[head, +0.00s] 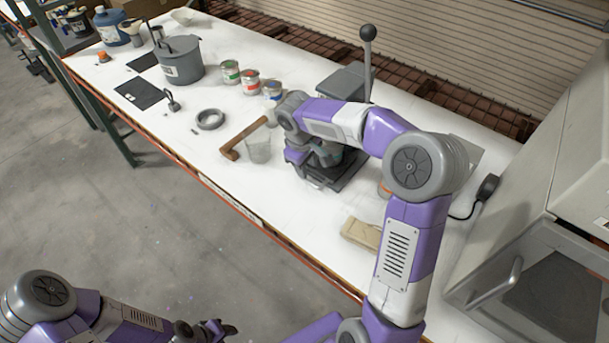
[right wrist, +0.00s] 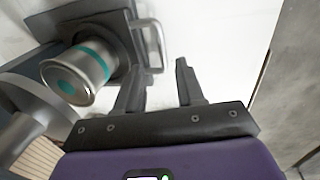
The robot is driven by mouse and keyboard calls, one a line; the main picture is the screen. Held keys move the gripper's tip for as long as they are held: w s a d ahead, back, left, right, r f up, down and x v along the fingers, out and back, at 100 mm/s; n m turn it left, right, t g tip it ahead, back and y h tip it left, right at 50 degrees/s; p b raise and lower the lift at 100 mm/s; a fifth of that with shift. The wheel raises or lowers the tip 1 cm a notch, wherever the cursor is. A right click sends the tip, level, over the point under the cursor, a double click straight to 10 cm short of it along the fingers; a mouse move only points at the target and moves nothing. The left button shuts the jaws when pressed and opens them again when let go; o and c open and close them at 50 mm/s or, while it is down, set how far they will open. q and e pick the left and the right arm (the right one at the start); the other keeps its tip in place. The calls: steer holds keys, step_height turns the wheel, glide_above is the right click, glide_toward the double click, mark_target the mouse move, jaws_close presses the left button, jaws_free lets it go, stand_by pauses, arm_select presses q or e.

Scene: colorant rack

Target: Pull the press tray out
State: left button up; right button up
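The grey press with a ball-topped lever (head: 368,60) stands on the white workbench, partly hidden behind my right arm. Its dark press tray (head: 338,184) shows below my wrist in the head view. In the right wrist view the tray (right wrist: 40,27) carries a metal can with a teal band (right wrist: 76,74), lying at a slant in the picture. A pale U-shaped handle (right wrist: 157,45) sticks out from the tray's side. My right gripper (right wrist: 158,82) is open, its fingertips close to the handle; contact cannot be told. My left gripper (head: 214,328) is low, off the bench, its finger gap unclear.
A hammer (head: 240,140) and a clear cup (head: 258,149) are left of the press. Several paint cans (head: 250,81), a grey pot (head: 180,62) and a ring (head: 210,119) stand farther left. A tan block (head: 361,233) lies near the front edge. A large cabinet (head: 545,240) bounds the right.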

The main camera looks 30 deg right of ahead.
mark_target(310, 181)
steer(key=f, duration=0.4)
steer(key=d+f+b, duration=0.1)
steer(key=f, duration=0.1)
jaws_close()
stand_by(0.3)
